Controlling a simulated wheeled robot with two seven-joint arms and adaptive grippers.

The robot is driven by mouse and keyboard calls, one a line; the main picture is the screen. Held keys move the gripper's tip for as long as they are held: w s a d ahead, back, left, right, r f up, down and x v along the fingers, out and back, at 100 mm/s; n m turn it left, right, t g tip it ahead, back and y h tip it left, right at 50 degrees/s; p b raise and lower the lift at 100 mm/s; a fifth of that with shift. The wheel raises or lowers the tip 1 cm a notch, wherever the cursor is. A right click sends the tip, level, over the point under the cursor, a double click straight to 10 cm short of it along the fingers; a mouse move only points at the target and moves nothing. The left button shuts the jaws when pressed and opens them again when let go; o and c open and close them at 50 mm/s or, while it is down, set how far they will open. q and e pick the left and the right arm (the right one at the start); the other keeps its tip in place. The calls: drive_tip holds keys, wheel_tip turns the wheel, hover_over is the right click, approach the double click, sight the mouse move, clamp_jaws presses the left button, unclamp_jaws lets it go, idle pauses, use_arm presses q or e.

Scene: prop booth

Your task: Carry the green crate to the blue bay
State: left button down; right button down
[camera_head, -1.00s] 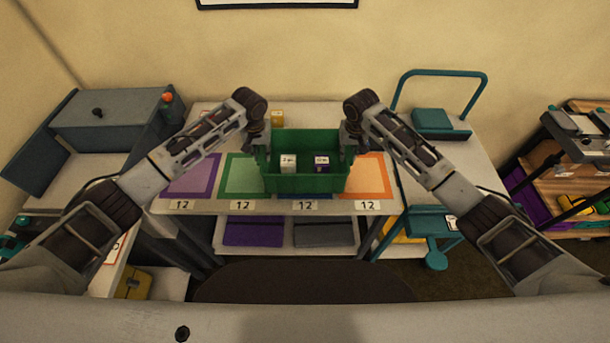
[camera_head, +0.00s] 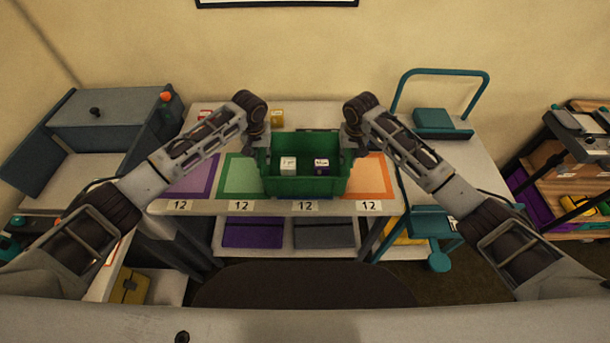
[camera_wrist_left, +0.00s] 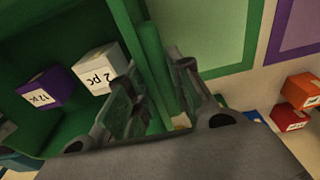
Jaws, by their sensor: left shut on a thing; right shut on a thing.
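The green crate (camera_head: 305,187) is over the table between the green bay (camera_head: 240,178) and the orange bay (camera_head: 375,178). It looks level and holds a white box (camera_head: 288,167) and a purple box (camera_head: 321,167). The blue bay is hidden behind the crate; I cannot tell whether the crate touches the table. My left gripper (camera_head: 260,142) is shut on the crate's left wall, and its fingers also show on the wall in the left wrist view (camera_wrist_left: 160,95). My right gripper (camera_head: 350,143) is shut on the crate's right side.
The purple bay (camera_head: 192,180) lies at the left of the table. A teal cart (camera_head: 432,122) stands right of the table, and a grey cabinet (camera_head: 105,120) stands to the left. Bins sit on the lower shelf.

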use_arm(q)
drive_tip(key=c, duration=1.7)
unclamp_jaws()
drive_tip(key=shift+a+f, duration=0.1)
drive_tip(key=shift+a, duration=0.1)
use_arm(e)
drive_tip(key=c, duration=1.7)
unclamp_jaws()
drive_tip(key=shift+d+f, duration=0.1)
drive_tip(key=shift+d, duration=0.1)
use_arm(q)
drive_tip(key=o, duration=0.4)
use_arm(e)
drive_tip(key=o, duration=0.4)
use_arm(q)
drive_tip(key=shift+d, duration=0.1)
use_arm(e)
drive_tip(key=shift+a, duration=0.1)
use_arm(q)
drive_tip(key=shift+r, duration=0.2)
drive_tip(key=shift+s+r, duration=0.25)
drive_tip(key=shift+r, duration=1.7)
drive_tip(key=shift+s+r, duration=0.25)
drive_tip(key=shift+r, duration=1.7)
drive_tip(key=shift+s+r, duration=0.25)
drive_tip(key=shift+r, duration=1.7)
use_arm(e)
drive_tip(key=shift+a, duration=0.1)
drive_tip(key=shift+r, duration=0.2)
